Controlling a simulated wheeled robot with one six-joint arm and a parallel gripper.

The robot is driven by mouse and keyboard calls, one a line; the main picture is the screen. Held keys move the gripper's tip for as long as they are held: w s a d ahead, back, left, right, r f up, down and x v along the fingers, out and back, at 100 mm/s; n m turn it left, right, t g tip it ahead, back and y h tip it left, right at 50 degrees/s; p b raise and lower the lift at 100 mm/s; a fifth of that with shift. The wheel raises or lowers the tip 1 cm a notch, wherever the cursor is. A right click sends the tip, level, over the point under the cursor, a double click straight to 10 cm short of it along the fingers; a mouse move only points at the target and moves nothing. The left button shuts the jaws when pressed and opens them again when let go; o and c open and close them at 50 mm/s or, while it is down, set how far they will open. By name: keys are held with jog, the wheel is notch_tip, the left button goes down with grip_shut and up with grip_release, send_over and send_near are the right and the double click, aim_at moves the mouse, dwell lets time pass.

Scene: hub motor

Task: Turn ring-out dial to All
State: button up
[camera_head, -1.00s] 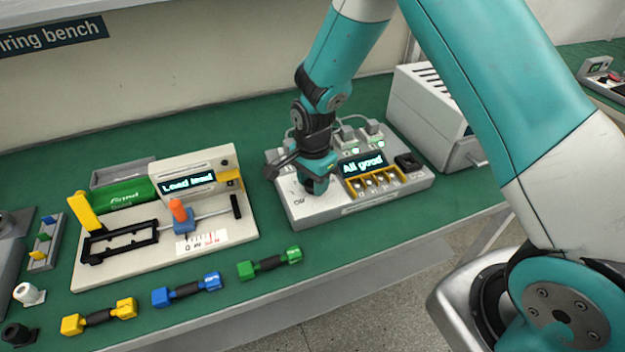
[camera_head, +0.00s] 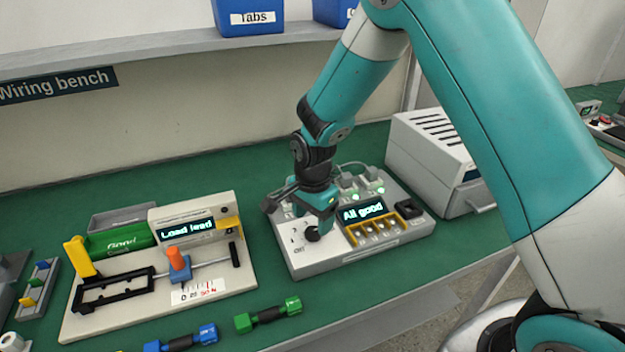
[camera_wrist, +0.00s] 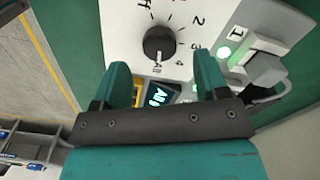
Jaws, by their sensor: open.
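The ring-out dial is a round black knob (camera_head: 312,234) on the left part of the light grey tester box (camera_head: 318,263). In the wrist view the dial (camera_wrist: 158,43) shows whole, with a white pointer mark on the side toward the "All" label (camera_wrist: 157,68). The tester's display (camera_head: 362,213) reads "All good". My gripper (camera_head: 316,214) is open just above and behind the dial. In the wrist view its two teal fingers (camera_wrist: 163,70) are spread, with nothing between them, and the dial lies clear beyond the tips.
Plugs with lit green lamps (camera_head: 368,190) stand at the tester's back. A vented grey box (camera_head: 432,160) is to its right. A load-lead fixture (camera_head: 160,270) is at left, with green (camera_head: 268,314) and blue (camera_head: 182,338) leads in front.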

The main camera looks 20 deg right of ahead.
aim_at(313, 231)
notch_tip(313, 231, up, 14)
jog(key=shift+b, duration=0.35)
jog(key=shift+s, duration=0.1)
dwell(1.9)
jog(key=s+a+r+n+y, duration=0.2)
jog(key=s+r+n, duration=0.1)
jog(key=s+n, duration=0.7)
jog(key=s+a+r+n+y, duration=0.2)
jog(key=s+r+n, duration=0.2)
jog(key=s+n, duration=0.6)
jog(key=s, duration=0.4)
jog(key=shift+s+a, duration=0.35)
jog(key=shift+w, duration=0.1)
